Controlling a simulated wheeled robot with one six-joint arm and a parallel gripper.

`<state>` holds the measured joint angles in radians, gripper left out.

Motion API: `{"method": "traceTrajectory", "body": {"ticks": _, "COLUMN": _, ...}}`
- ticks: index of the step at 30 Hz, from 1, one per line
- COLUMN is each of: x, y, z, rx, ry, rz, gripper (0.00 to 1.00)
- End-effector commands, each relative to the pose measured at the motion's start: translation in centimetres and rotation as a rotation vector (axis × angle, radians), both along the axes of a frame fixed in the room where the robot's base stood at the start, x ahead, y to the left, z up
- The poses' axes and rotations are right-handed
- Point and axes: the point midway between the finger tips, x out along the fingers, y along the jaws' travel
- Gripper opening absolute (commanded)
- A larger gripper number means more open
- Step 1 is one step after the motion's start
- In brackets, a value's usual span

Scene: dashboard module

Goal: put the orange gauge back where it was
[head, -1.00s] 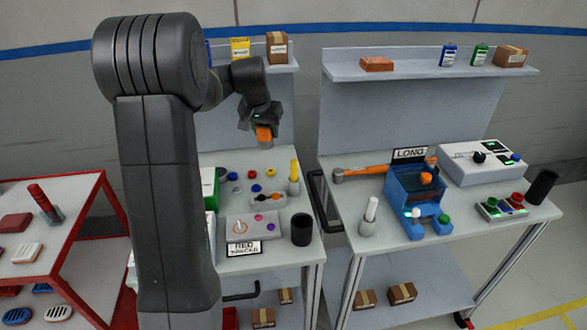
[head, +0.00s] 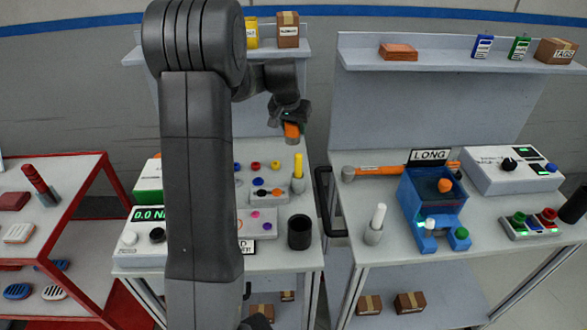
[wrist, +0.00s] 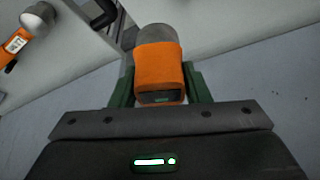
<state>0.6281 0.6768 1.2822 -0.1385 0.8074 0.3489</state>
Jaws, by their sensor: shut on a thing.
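My gripper (head: 291,138) is shut on the orange gauge (wrist: 160,70), which has a grey rounded end and a small dark window. In the wrist view the gauge sits between the green fingers (wrist: 155,88). In the head view the held gauge (head: 291,130) shows small, raised above the back of the middle workbench (head: 270,165). No empty holder for the gauge can be made out with certainty.
Another orange tool (head: 380,170) with a grey round end lies on the right bench beside a blue fixture (head: 430,205) under a LONG sign (head: 430,156). A black cup (head: 299,232), yellow-handled tool (head: 298,170) and white-handled tool (head: 376,222) stand upright. Shelves run behind.

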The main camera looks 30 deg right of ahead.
Motion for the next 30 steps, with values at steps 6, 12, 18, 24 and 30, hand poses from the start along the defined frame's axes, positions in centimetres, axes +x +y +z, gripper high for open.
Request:
{"method": "traceTrajectory", "body": {"ticks": 6, "x": 0.0, "y": 0.0, "z": -3.9, "rx": 0.001, "ry": 0.005, "rz": 0.002, "gripper": 0.14}}
{"method": "traceTrajectory", "body": {"ticks": 12, "x": 0.0, "y": 0.0, "z": -6.2, "rx": 0.000, "ry": 0.000, "rz": 0.001, "gripper": 0.14}}
{"method": "traceTrajectory", "body": {"ticks": 18, "x": -0.1, "y": 0.1, "z": -8.4, "rx": 0.002, "ry": 0.004, "rz": 0.001, "gripper": 0.14}}
{"method": "traceTrajectory", "body": {"ticks": 24, "x": 0.0, "y": 0.0, "z": -10.1, "rx": -0.001, "ry": 0.000, "rz": 0.001, "gripper": 0.14}}
{"method": "traceTrajectory", "body": {"ticks": 30, "x": 0.0, "y": 0.0, "z": -10.2, "rx": -0.001, "ry": 0.000, "rz": 0.001, "gripper": 0.14}}
